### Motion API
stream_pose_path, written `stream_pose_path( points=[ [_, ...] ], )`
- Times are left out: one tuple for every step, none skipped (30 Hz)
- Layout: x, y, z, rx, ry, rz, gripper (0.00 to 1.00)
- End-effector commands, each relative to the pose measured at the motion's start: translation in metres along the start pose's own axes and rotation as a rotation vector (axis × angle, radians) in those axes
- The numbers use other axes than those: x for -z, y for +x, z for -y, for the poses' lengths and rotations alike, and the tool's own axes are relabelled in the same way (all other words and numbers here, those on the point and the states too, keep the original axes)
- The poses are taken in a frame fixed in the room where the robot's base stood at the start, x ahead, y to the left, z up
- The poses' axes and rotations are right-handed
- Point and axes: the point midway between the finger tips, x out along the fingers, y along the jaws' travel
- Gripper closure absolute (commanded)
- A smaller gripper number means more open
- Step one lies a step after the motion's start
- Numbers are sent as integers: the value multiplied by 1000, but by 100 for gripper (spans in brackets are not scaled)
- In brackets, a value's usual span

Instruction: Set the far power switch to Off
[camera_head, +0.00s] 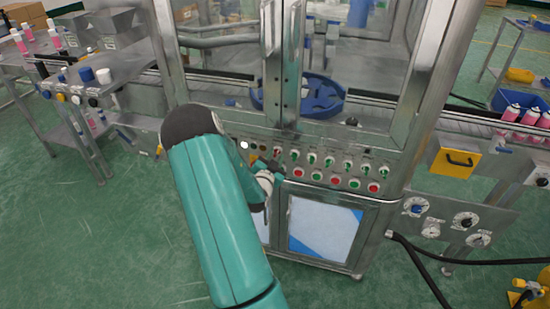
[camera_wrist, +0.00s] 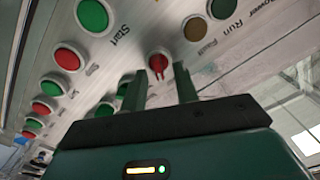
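A red rotary switch (camera_wrist: 158,64) with a raised handle sits on the slanted metal panel in the wrist view. It also shows at the left end of the upper switch row in the head view (camera_head: 277,153). My gripper (camera_wrist: 161,75) is open, its two dark fingers on either side of the red switch's handle with gaps visible; contact cannot be told. In the head view my gripper (camera_head: 276,165) is at the panel's left part, partly hidden by my arm. The red switch's own label is not readable.
Other green switches (camera_head: 329,161) and red and green push buttons (camera_head: 335,180) crowd the panel beside my gripper. Indicator lamps near "Power" and "Run" labels include a brown one (camera_wrist: 197,28). Glass doors with metal frames (camera_head: 293,60) rise above the panel. Open green floor (camera_head: 110,230) lies left.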

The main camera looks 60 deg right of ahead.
Motion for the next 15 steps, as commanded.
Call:
stream_pose_path(
  points=[
    [0,0,0,0,0,0,70],
    [0,0,0,0,0,0,70],
    [0,0,0,0,0,0,70],
    [0,0,0,0,0,0,70],
    [0,0,0,0,0,0,70],
    [0,0,0,0,0,0,78],
    [0,0,0,0,0,0,84],
    [0,0,0,-1,0,0,90],
    [0,0,0,-1,0,0,98],
    [0,0,0,-1,0,0,100],
    [0,0,0,-1,0,0,100],
    [0,0,0,-1,0,0,100],
    [0,0,0,-1,0,0,100],
    [0,0,0,-1,-1,0,100],
    [0,0,0,-1,-1,0,100]
  ],
)
